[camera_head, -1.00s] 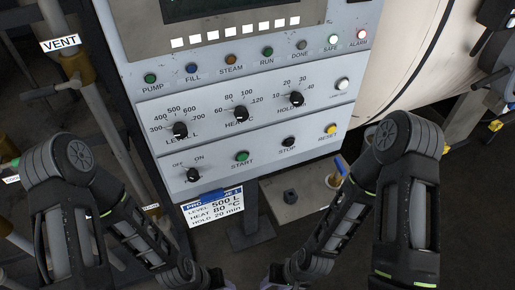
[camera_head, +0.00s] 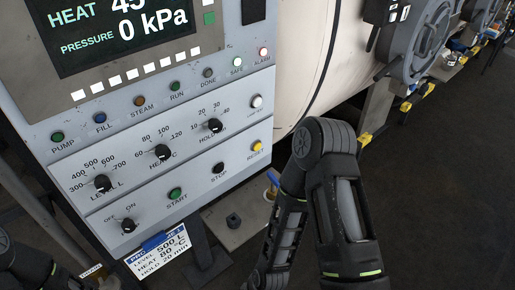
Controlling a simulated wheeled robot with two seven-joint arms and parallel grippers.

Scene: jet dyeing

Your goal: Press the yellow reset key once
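My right gripper is below the picture's edge. A small part of my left arm shows at the bottom left, and my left gripper is out of view.
The black stop button (camera_head: 218,167) and green start button (camera_head: 175,194) sit left of the key. Several selector knobs (camera_head: 214,126) are above. A display (camera_head: 125,30) reads 0 kPa. A blue-handled valve (camera_head: 272,178) stands below the key. A setpoint card (camera_head: 158,252) hangs under the panel.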

